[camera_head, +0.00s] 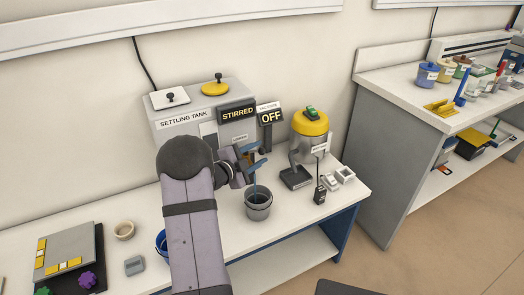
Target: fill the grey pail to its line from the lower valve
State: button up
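The grey pail (258,211) stands upright on the bench in front of the settling tank (167,138). A thin blue-grey streak drops from near my gripper into the pail's mouth; it looks like a stream of liquid. The level and the line inside are too small to tell. The lower valve itself is mostly hidden by my arm.
A yellow-lidded vessel (310,135) and a small black device (320,194) stand right of the pail. A blue pail (161,243) is partly behind my arm.

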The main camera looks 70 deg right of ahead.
aim_at(259, 150)
jog(key=shift+x, duration=1.4)
grip_shut()
jog(key=shift+d+f+t+b, duration=0.15)
jog(key=shift+t+b, duration=0.15)
jog(key=shift+b, duration=0.25)
jog(key=n+t+b, duration=0.1)
jog(key=b, duration=0.1)
jog(key=d+n+t+b, duration=0.1)
jog(key=t+b, duration=0.1)
jog(key=shift+w+n+h, duration=0.2)
jog(key=shift+n+h, duration=0.2)
jog(key=shift+w+d+n+t+b, duration=0.25)
jog(key=shift+n+t+b, duration=0.35)
jog(key=shift+t+b, duration=0.4)
